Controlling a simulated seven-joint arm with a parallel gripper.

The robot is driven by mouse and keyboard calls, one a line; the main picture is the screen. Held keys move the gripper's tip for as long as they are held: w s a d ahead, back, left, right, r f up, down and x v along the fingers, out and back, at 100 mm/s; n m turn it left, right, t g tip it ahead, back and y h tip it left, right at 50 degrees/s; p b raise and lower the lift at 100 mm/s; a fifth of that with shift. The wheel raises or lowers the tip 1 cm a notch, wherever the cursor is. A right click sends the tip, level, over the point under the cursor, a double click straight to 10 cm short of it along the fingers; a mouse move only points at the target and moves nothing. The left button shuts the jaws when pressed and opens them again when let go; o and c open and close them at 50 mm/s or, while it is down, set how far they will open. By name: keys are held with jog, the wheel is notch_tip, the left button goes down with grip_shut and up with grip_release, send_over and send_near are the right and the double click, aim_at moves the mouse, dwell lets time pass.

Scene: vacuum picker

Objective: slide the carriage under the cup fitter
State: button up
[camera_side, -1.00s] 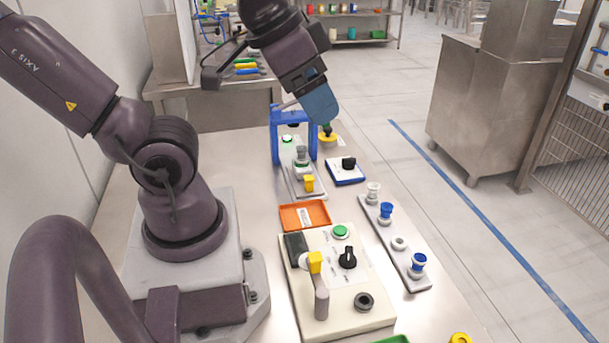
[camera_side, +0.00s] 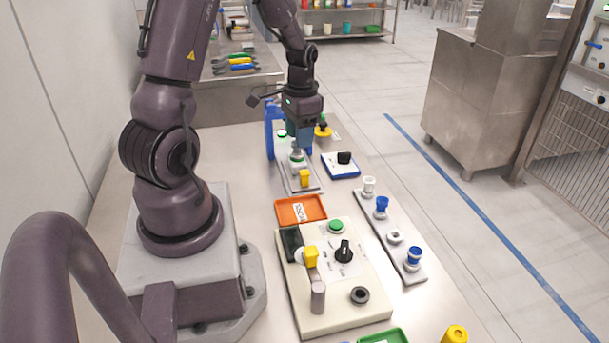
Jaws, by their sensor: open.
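The cup fitter is a blue arch frame (camera_side: 270,133) standing at the far end of a grey rail plate (camera_side: 316,187). My arm hides much of its right side. The carriage (camera_side: 297,167) sits on the plate on the near side of the arch, with a grey and green round fitting on top. A yellow block (camera_side: 304,178) stands at the near end of the plate. My gripper (camera_side: 299,147) points down, open, just above the carriage and close to the arch. Its fingertips are small and partly hidden, so I cannot tell whether they touch the carriage.
A blue-edged pad with a black knob (camera_side: 344,160) lies to the right. An orange tray (camera_side: 300,209) and a cream control panel (camera_side: 326,300) are nearer. A grey strip with several cups (camera_side: 406,262) runs along the right. A yellow-based piece (camera_side: 322,131) stands behind my gripper.

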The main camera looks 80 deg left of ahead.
aim_at(305, 174)
jog(key=f, duration=0.4)
jog(key=w+f+m, duration=0.1)
jog(key=f, duration=0.3)
jog(key=a+f+m, duration=0.1)
jog(key=f, duration=0.3)
jog(key=shift+w+f+t+y, duration=0.2)
jog(key=shift+f+t+y, duration=0.1)
jog(key=shift+f, duration=0.05)
